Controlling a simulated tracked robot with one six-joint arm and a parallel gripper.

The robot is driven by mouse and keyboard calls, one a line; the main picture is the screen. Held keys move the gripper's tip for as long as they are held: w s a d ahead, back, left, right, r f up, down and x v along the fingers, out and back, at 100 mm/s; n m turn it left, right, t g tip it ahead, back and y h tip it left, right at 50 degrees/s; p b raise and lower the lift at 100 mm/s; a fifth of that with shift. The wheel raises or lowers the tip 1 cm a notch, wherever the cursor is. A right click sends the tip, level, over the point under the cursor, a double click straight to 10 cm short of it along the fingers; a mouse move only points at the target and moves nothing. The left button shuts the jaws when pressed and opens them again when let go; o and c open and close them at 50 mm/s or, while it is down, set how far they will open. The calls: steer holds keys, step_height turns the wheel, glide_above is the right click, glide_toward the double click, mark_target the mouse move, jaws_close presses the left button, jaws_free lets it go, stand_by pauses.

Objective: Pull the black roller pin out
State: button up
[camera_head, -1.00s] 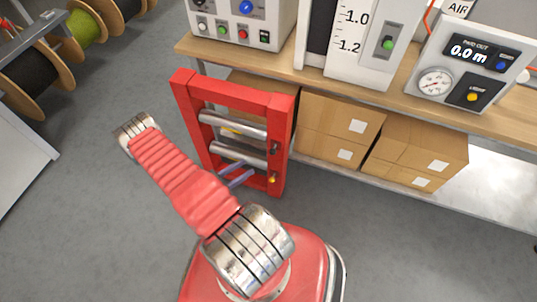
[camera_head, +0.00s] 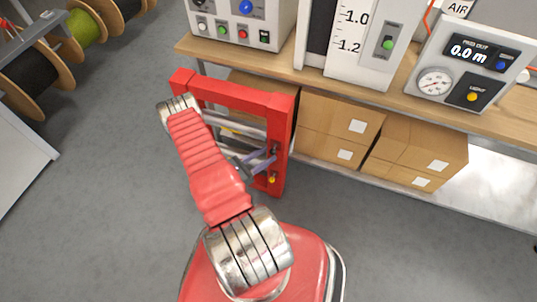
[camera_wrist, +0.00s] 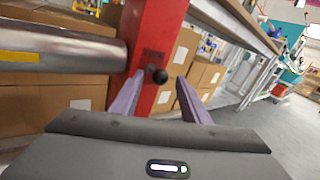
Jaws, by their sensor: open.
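The black roller pin (camera_wrist: 160,76) shows as a round black knob on the red frame's upright (camera_wrist: 150,38) in the wrist view. In the head view the pin (camera_head: 274,149) is a small dark knob above a yellow-orange knob (camera_head: 271,180) on the right upright. My gripper (camera_wrist: 161,82) is open, its two purple fingers on either side of the knob in the picture. I cannot tell whether they touch it or how far off they are. In the head view my gripper (camera_head: 270,157) is close to the right upright, just at the pin.
The red frame (camera_head: 230,95) holds steel rollers; one roller (camera_wrist: 60,48) is close at left in the wrist view. Cardboard boxes (camera_head: 340,125) stand behind, under a wooden bench (camera_head: 310,78). Grey floor (camera_head: 420,250) is open at the front right.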

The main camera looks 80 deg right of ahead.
steer(key=shift+x, duration=0.95)
steer(key=shift+c, duration=0.2)
jaws_close()
